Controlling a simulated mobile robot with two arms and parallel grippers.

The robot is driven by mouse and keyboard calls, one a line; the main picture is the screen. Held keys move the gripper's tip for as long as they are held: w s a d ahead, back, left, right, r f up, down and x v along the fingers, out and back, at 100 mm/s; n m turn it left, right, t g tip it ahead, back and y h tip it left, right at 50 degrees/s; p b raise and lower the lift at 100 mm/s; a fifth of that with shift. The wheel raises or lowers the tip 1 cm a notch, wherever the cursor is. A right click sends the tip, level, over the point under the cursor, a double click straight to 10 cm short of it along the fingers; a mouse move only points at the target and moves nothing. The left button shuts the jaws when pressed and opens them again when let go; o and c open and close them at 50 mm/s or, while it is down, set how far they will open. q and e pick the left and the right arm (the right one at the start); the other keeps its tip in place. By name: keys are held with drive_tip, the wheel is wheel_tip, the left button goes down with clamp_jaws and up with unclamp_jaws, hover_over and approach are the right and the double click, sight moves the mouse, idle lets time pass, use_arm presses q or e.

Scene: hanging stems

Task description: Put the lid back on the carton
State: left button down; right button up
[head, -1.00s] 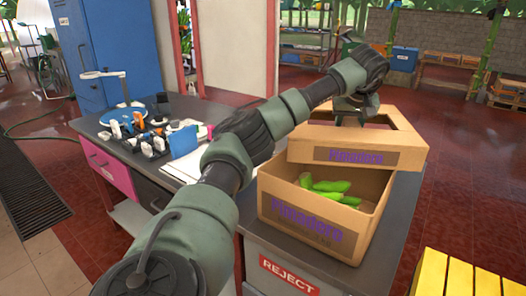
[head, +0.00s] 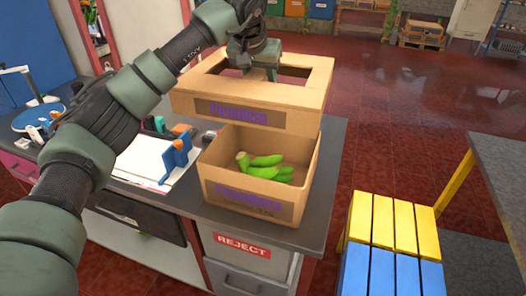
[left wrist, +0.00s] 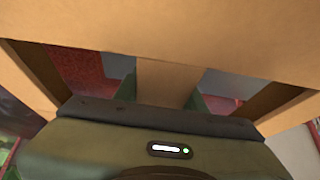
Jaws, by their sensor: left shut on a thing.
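The carton (head: 219,191) is an open brown cardboard box with purple lettering, standing on the grey cabinet top. Several green bananas (head: 266,167) lie inside it. The lid (head: 298,118) is a brown cardboard cover with a large opening in its top and purple lettering on its front. It hangs above the rear of the carton, set a little left, and looks nearly level. My left gripper (head: 262,72) is shut on the lid at its top opening. In the left wrist view, the fingers (left wrist: 160,95) straddle a strip of the lid (left wrist: 165,72). My right gripper is not in view.
The cabinet top (head: 322,160) is bare to the right of the carton. Papers (head: 150,160) and a blue-orange holder (head: 176,156) lie left of it. A yellow and blue slatted stool (head: 390,225) and a grey table (head: 505,165) stand to the right.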

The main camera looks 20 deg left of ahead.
use_arm(q)
drive_tip(key=f+p, duration=0.1)
drive_tip(key=f, duration=0.5)
drive_tip(key=f+p, duration=0.2)
drive_tip(key=f, duration=0.5)
drive_tip(key=d+f+p, duration=0.1)
drive_tip(key=f+p, duration=0.1)
drive_tip(key=f, duration=0.4)
drive_tip(key=shift+f, duration=0.3)
drive_tip(key=shift+f, duration=0.1)
drive_tip(key=shift+f+b, duration=0.55)
drive_tip(key=shift+b, duration=0.25)
drive_tip(key=c, duration=0.8)
unclamp_jaws()
drive_tip(key=shift+s, duration=0.1)
